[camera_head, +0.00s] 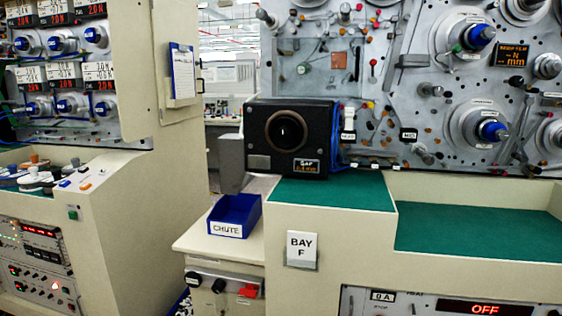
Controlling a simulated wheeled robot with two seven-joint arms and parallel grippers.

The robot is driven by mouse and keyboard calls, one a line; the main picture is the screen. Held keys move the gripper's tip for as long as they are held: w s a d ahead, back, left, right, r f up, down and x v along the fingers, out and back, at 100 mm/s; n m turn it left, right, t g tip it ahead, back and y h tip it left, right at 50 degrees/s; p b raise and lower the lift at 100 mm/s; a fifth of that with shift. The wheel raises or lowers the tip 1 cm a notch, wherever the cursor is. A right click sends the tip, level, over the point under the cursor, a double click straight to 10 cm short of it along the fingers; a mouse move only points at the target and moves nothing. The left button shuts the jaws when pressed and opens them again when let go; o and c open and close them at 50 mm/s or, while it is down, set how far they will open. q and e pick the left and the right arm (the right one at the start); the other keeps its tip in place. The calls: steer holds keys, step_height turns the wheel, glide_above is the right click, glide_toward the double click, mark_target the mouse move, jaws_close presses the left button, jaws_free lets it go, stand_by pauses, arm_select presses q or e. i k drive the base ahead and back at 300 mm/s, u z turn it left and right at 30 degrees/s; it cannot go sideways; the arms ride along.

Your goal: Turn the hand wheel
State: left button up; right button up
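I cannot make out a thing that is plainly a hand wheel. A black box (259,156) stands on the left end of the green-topped bench and has a large dark round part (286,131) on its front, with a thin bright upright streak at its centre. I cannot tell whether this part turns. A small lit display (307,166) marked GAP sits at its lower right. Black knobs (193,279) and a red part (249,291) are on the low panel below the blue tray. Neither of my grippers shows.
A blue tray (235,212) labelled CHUTE sits on a low cream ledge, below a grey block (231,160). The green bench top (480,230) at right is clear. A wall of spindles (490,130) stands behind. A cream cabinet (150,215) stands left.

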mark_target(286, 132)
steer(key=k, duration=0.6)
steer(key=u, duration=0.9)
steer(key=i, duration=1.1)
steer(key=z, duration=0.25)
